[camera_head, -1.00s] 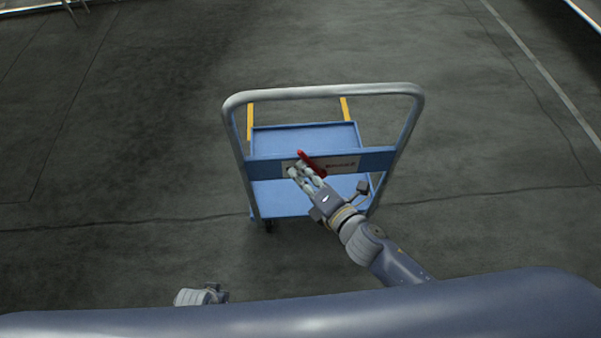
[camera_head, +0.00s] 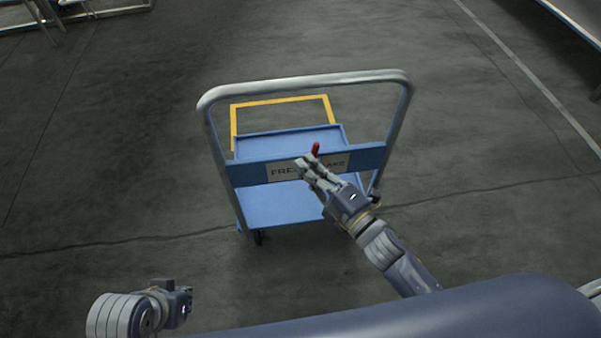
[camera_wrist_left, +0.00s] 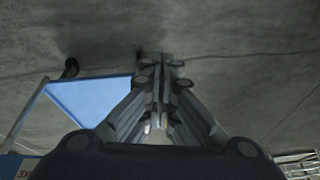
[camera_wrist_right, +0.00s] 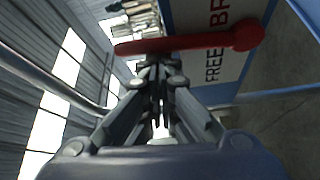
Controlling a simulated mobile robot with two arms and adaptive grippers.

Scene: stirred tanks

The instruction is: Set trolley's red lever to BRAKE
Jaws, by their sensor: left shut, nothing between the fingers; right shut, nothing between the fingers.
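The blue trolley (camera_head: 285,205) stands in front of me, its grey handle frame towards me. A white plate (camera_head: 284,172) on its crossbar reads FREE at left and BRAKE, partly covered, at right. The red lever (camera_head: 315,149) shows above my right gripper (camera_head: 304,163), pointing roughly up; its lower part is hidden. In the right wrist view the red lever (camera_wrist_right: 185,43) crosses just beyond the shut fingertips; I cannot tell whether they touch. My right gripper is shut and empty. My left gripper (camera_wrist_left: 160,62) is shut and empty, low at left in the head view, away from the lever.
The grey handle (camera_head: 305,83) arches above the crossbar. The floor around the trolley is clear. Metal framework (camera_head: 60,12) stands at the far upper left.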

